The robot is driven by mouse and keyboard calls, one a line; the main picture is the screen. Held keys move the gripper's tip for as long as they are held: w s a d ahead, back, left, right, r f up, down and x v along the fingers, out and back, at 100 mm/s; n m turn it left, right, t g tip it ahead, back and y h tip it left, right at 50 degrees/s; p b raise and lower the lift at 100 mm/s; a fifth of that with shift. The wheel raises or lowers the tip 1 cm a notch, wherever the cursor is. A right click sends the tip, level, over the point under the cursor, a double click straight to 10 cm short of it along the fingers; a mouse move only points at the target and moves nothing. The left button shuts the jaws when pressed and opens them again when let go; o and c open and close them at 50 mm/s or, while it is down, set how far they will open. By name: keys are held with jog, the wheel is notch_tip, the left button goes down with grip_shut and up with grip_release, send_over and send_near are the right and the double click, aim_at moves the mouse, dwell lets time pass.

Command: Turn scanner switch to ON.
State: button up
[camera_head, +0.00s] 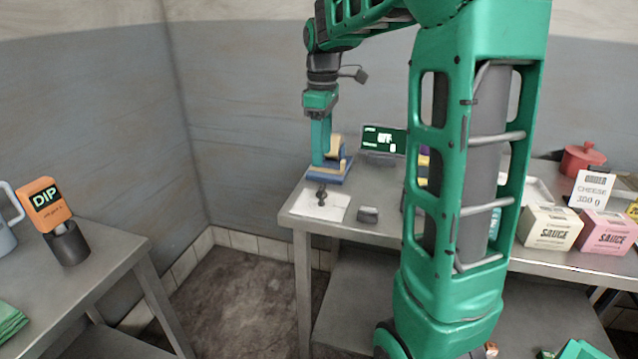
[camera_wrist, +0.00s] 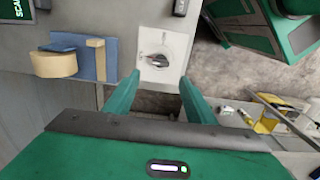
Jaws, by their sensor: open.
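The scanner switch is a dark knob (camera_head: 321,192) on a white plate (camera_head: 333,207) lying flat near the left end of the steel table. In the wrist view the knob (camera_wrist: 155,61) shows just beyond my fingertips, roughly centred between them. My gripper (camera_head: 321,163) points down above the plate, open, with nothing between its fingers; in the wrist view both green fingers (camera_wrist: 160,82) are spread apart. Contact with the knob cannot be made out. A dark display (camera_head: 384,140) behind the table's left part appears to read OFF.
A tape dispenser (camera_head: 335,163) with a blue base stands close behind the plate. A small grey block (camera_head: 368,214) lies to its right. A separate table (camera_head: 105,248) stands left.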

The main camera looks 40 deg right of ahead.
aim_at(321, 187)
notch_tip(321, 187, down, 10)
jog(key=shift+r, duration=0.1)
dwell(0.4)
jog(key=c, duration=1)
